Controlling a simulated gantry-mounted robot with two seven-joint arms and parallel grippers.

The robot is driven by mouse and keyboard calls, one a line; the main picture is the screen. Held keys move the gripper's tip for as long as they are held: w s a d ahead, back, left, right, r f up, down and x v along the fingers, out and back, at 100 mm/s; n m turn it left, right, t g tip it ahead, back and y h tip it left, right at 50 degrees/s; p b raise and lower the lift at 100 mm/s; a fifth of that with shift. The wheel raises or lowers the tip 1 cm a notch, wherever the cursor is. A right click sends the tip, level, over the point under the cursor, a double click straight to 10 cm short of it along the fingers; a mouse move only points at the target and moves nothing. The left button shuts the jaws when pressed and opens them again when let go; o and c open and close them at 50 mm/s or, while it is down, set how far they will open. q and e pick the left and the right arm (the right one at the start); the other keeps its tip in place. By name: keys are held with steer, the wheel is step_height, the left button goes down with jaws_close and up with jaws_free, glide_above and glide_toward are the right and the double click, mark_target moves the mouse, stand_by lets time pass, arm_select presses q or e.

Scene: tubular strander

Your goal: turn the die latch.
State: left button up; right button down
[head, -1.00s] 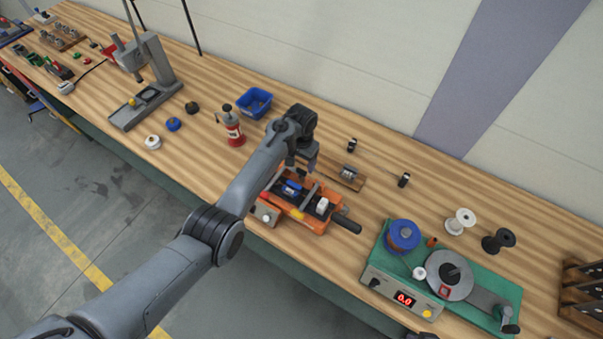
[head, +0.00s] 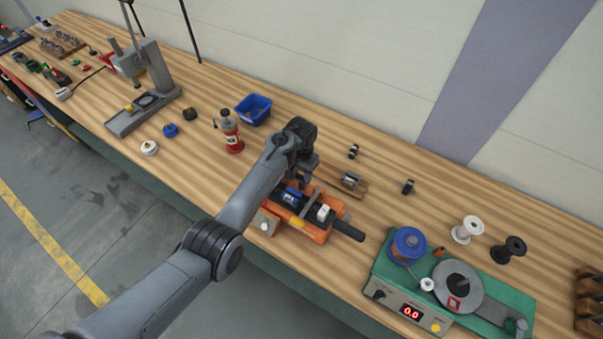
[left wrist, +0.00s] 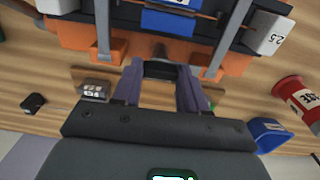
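The orange die unit (head: 320,236) stands on the bench near its front edge, with a blue-labelled part, a white block and a dark handle. My left gripper (head: 305,178) is over its back side. In the left wrist view, its fingers (left wrist: 161,78) stand apart beside the orange body (left wrist: 195,55). A dark piece (left wrist: 160,69), possibly the latch, lies between the fingertips; I cannot tell whether they press on it. The white block marked 25 (left wrist: 270,35) shows at upper right. The arm hides part of the unit in the head view. My right gripper is not in view.
A wooden block with a metal cylinder (head: 350,180) lies just behind the unit. A red bottle (head: 231,132) and blue bin (head: 253,109) stand behind left. A green winding station (head: 385,268) is at right. Bare bench lies between.

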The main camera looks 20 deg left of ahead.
arm_select(q)
steer(key=c, duration=0.3)
steer(key=shift+c, duration=0.2)
steer(key=n+p, duration=0.2)
steer(key=n, duration=0.1)
steer(key=shift+r+n+p, duration=0.15)
steer(key=shift+n+p, duration=0.15)
steer(key=shift+p, duration=0.05)
steer(key=n+p, duration=0.1)
steer(key=n, duration=0.2)
steer(key=shift+n, duration=0.3)
steer(key=n, duration=0.4)
steer(key=shift+f+n, duration=0.2)
steer(key=shift+n, duration=0.1)
steer(key=n, duration=0.2)
steer(key=shift+n, duration=0.3)
steer(key=shift+n+b, duration=0.4)
steer(key=shift+n, duration=1.4)
